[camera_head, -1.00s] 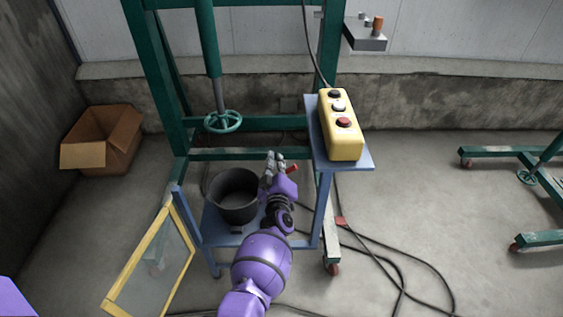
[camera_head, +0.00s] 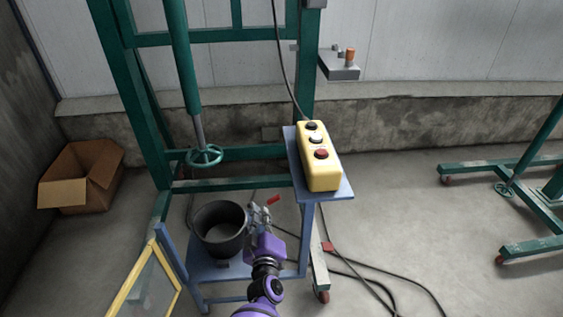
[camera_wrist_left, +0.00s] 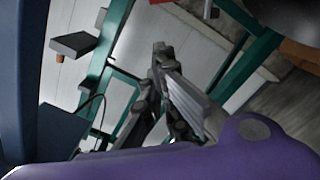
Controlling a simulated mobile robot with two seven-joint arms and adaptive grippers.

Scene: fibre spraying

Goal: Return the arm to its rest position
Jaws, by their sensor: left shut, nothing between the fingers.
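My left arm, purple with dark joints, comes up from the bottom of the head view. Its left gripper (camera_head: 260,213) is shut and empty. In that view it appears just right of the black bucket (camera_head: 219,229) and below the blue shelf with the yellow button box. In the left wrist view the gripper fingers (camera_wrist_left: 160,62) are close together with nothing between them. My right gripper is in neither view.
A yellow control box (camera_head: 319,160) with several buttons sits on the blue shelf (camera_head: 343,189). A green frame (camera_head: 150,125) with a handwheel (camera_head: 204,156) stands behind. A yellow-framed screen (camera_head: 150,285) leans at left. A cardboard box (camera_head: 80,177) and cables (camera_head: 380,276) lie on the floor.

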